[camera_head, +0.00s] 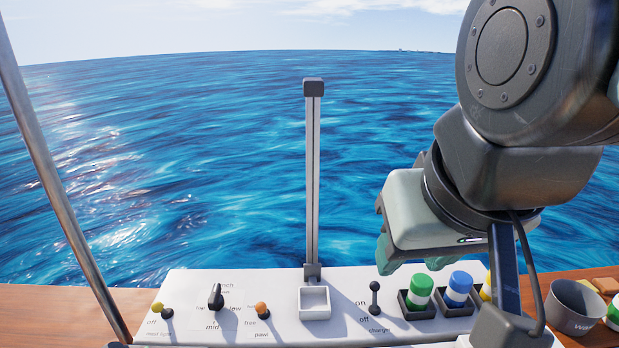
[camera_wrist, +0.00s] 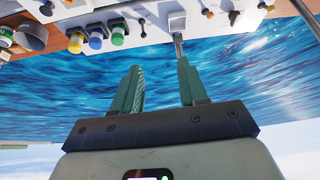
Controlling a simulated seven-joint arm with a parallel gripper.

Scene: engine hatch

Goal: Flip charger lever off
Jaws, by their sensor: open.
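The charger lever (camera_head: 375,298) is a small black lever with a round knob on the white panel, beside the printed words "on", "off" and "charger". Its knob points up and away from the camera in the head view, toward the "on" side; the exact tilt is hard to tell. It also shows small in the wrist view (camera_wrist: 142,26), left of the square white tray. My gripper (camera_head: 385,240) hangs above and beyond the lever, apart from it. In the wrist view its two green fingers (camera_wrist: 160,75) are spread with nothing between them.
Green (camera_head: 418,290) and blue (camera_head: 458,288) capped cylinders stand in black holders right of the lever. A square white tray (camera_head: 314,302) with a tall upright post (camera_head: 313,180) is to its left. Further left are orange (camera_head: 262,310), black (camera_head: 216,297) and yellow levers (camera_head: 160,309). A grey cup (camera_head: 572,308) stands right.

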